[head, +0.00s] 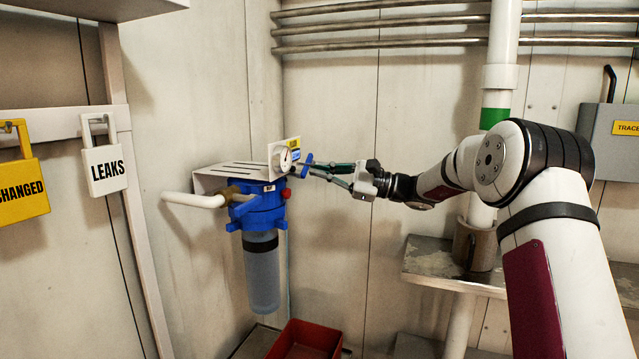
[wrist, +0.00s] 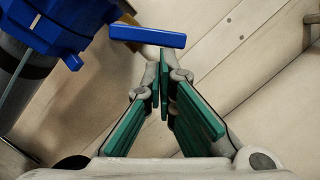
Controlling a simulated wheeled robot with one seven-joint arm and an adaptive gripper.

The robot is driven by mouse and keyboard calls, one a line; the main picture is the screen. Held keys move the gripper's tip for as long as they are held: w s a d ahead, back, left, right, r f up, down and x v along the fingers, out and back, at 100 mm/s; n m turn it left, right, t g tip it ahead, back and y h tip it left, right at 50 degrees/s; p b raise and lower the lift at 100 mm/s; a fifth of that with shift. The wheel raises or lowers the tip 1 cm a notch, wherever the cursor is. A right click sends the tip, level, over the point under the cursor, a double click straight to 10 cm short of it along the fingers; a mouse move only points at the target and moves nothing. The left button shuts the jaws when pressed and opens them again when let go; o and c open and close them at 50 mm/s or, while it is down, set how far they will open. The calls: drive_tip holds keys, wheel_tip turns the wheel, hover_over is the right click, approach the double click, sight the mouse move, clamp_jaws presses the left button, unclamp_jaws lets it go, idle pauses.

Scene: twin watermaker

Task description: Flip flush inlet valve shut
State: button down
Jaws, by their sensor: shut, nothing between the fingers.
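A small blue valve handle (head: 307,164) stands out beside a white gauge plate (head: 276,158) at the right side of a blue-topped filter housing (head: 262,215). No readable label shows whether it is the flush inlet valve. In the wrist view the handle (wrist: 148,36) is a flat blue bar lying nearly crosswise, just beyond my fingertips. My gripper (head: 312,170), with green finger pads, reaches in from the right. In the wrist view its fingertips (wrist: 162,77) are together and empty. I cannot tell whether they touch the handle.
A white pipe (head: 193,200) enters the filter from the left. A red bin (head: 305,340) sits below. A metal shelf (head: 425,262) and a vertical white pipe (head: 499,75) stand to the right. Padlock-shaped tags (head: 104,165) hang at left. The wall behind my gripper is bare.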

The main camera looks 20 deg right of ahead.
sight(312, 158)
drive_tip(key=r+n, duration=0.1)
drive_tip(key=n, duration=0.1)
drive_tip(key=r+n+g+b, duration=0.1)
drive_tip(key=n, duration=0.2)
drive_tip(key=r+n+g+h+b, duration=0.1)
drive_tip(key=n, duration=0.1)
drive_tip(key=shift+s+a+r+n, duration=0.1)
drive_tip(key=shift+s+a+n, duration=0.2)
drive_tip(key=shift+s+n, duration=0.1)
drive_tip(key=v, duration=0.7)
drive_tip(key=shift+d, duration=0.2)
drive_tip(key=shift+s, duration=0.1)
